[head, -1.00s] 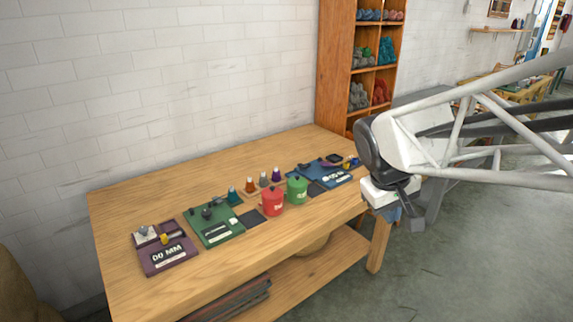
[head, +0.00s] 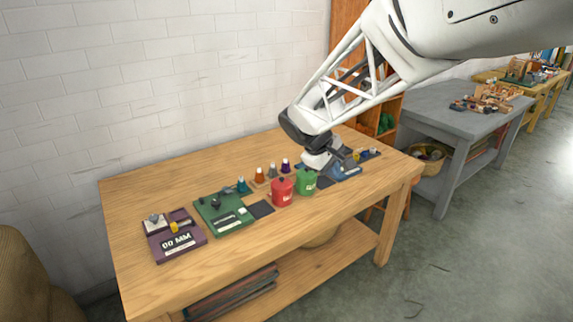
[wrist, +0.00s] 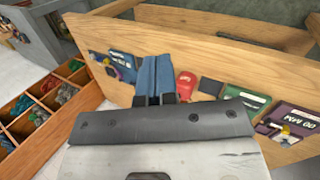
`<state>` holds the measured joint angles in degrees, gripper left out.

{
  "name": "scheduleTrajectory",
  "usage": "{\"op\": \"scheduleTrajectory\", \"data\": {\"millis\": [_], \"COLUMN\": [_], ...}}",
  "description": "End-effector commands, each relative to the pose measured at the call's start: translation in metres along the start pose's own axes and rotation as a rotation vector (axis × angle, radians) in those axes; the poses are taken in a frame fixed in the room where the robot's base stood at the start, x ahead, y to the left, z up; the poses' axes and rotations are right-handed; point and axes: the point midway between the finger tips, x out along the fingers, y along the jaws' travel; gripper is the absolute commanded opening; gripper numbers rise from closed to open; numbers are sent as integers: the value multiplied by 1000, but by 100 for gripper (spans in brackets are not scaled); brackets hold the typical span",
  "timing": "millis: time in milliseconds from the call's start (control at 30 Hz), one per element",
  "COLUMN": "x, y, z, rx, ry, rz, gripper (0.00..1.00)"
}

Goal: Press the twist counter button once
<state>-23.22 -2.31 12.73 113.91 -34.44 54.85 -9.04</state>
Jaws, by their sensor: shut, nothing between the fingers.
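No label I can read names the twist counter. Three boards lie on the wooden table: a purple one (head: 180,253) marked "00 MM" with a yellow knob, a green one (head: 222,212) with a dark knob, and a blue one (head: 350,172) at the right. The wrist view shows the blue board (wrist: 121,68), green board (wrist: 246,97) and purple board (wrist: 288,120). My gripper (wrist: 153,80) has its blue fingers shut and empty, above the table. In the head view my gripper (head: 325,167) hangs near the blue board and partly covers it.
A red pot (head: 282,193) and a green pot (head: 306,182) stand beside the blue board, with small coloured bottles (head: 260,175) behind. A shelf of wool (wrist: 45,100) is beyond the table's end. The table's front strip (head: 260,262) is clear.

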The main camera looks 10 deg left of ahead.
Motion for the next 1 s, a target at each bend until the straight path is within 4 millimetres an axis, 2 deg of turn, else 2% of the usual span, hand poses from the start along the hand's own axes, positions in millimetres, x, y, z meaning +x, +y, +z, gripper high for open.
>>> {"op": "scheduleTrajectory", "data": {"millis": [33,467,767,1000], "x": [3,21,36,48], "y": [-2,-22,-50,-79], "z": [-14,-121,-196,-254], "rx": [-27,-243,-393,-511], "ry": [-2,-11,-16,-16], "rz": [10,112,187,250], "gripper": [0,0,0,0]}}
